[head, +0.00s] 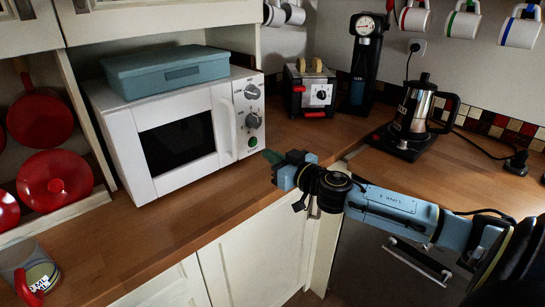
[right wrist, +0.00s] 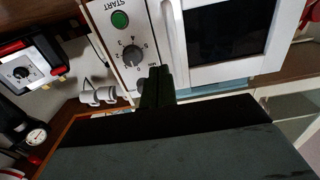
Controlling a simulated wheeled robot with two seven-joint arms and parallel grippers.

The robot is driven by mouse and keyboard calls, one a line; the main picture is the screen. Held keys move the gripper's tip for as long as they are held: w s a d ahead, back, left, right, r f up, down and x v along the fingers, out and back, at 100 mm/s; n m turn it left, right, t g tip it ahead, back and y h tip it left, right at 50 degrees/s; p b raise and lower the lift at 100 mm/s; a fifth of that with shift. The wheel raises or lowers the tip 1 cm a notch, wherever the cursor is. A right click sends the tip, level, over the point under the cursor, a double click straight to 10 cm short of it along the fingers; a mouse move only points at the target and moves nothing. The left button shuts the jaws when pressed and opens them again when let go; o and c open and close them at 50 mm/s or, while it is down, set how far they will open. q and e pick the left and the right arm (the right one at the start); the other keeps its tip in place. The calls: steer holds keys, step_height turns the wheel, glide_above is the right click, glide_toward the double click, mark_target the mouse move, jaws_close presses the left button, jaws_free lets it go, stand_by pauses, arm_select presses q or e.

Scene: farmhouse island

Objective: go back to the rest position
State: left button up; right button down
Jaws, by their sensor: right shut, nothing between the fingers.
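My right gripper (head: 272,157) is shut and empty. It is in front of the lower right corner of the white microwave (head: 175,125), near the green start button. I cannot tell whether it touches the microwave. In the right wrist view the dark closed fingers (right wrist: 157,82) appear upside down beside the microwave's knobs (right wrist: 133,55) and the green start button (right wrist: 120,19). The microwave door is closed. My left gripper is not in view.
A blue box (head: 165,72) lies on the microwave. A toaster (head: 310,92), a tall black machine (head: 363,65) and a metal kettle (head: 412,105) stand on the wooden counter (head: 290,135). Mugs (head: 460,22) hang above. A mug (head: 28,270) stands at the lower left, near red pans (head: 57,180).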

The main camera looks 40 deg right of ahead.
stand_by(0.5)
steer(key=s+a+f+m+g+h, duration=0.35)
steer(key=s+a+f+g, duration=0.3)
steer(key=s+f, duration=0.65)
steer(key=s+a+f+n+g+y, duration=0.1)
steer(key=s+a+f+n+g, duration=0.2)
steer(key=s+a, duration=0.45)
steer(key=s+a+f+n+g+y, duration=0.2)
steer(key=s+a+f+g, duration=0.25)
steer(key=s, duration=0.65)
step_height(320, 180, down, 23)
steer(key=g, duration=0.2)
steer(key=s+d+f, duration=0.2)
steer(key=s+f, duration=0.6)
steer(key=s+d+f+g, duration=0.1)
steer(key=s+f, duration=0.7)
steer(key=s, duration=0.1)
steer(key=shift+s+d+h, duration=0.15)
steer(key=shift+d+h, duration=0.2)
